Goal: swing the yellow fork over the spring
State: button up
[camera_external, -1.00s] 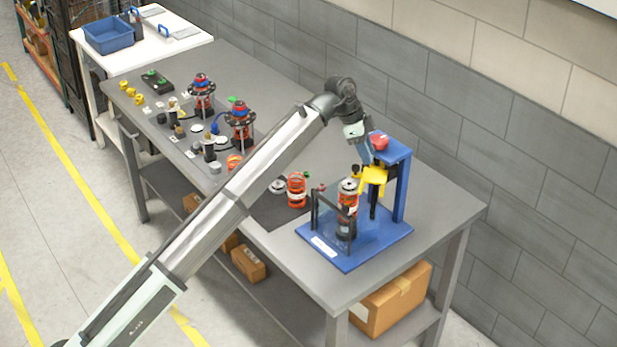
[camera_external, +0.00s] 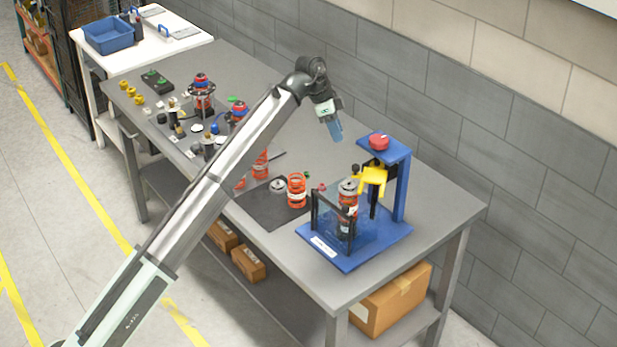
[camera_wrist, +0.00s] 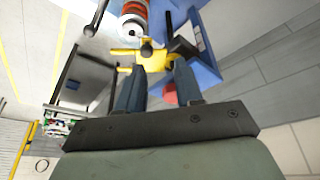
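The yellow fork (camera_external: 373,180) hangs on the blue press stand (camera_external: 401,188), below a red knob (camera_external: 379,142). Its prongs point toward the front left. An orange-red spring on a strut (camera_external: 348,193) stands upright in the stand, just left of the fork, which looks beside it rather than over it. In the wrist view the fork (camera_wrist: 152,60) shows beyond my fingertips, with the spring and strut (camera_wrist: 134,14) at the top edge. My gripper (camera_external: 337,136) is empty, up and left of the stand, apart from the fork. Its two blue-grey fingers (camera_wrist: 158,78) are spread.
A dark guard frame (camera_external: 333,215) stands at the stand's front left. A loose orange spring (camera_external: 297,190) stands on a dark mat (camera_external: 262,208) to the left. Strut assemblies and small parts fill the table's far left.

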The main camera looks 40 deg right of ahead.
jog(key=w+a+f+n, duration=0.2)
jog(key=w+f, duration=0.1)
jog(key=w, duration=0.4)
jog(key=w+a+f+n+t, duration=0.1)
jog(key=w+f, duration=0.3)
jog(key=w, duration=0.4)
jog(key=w+a+f+n, duration=0.3)
jog(key=w+a+f, duration=0.1)
jog(key=w, duration=0.4)
jog(key=shift+f+y, duration=0.2)
jog(key=shift+y, duration=0.1)
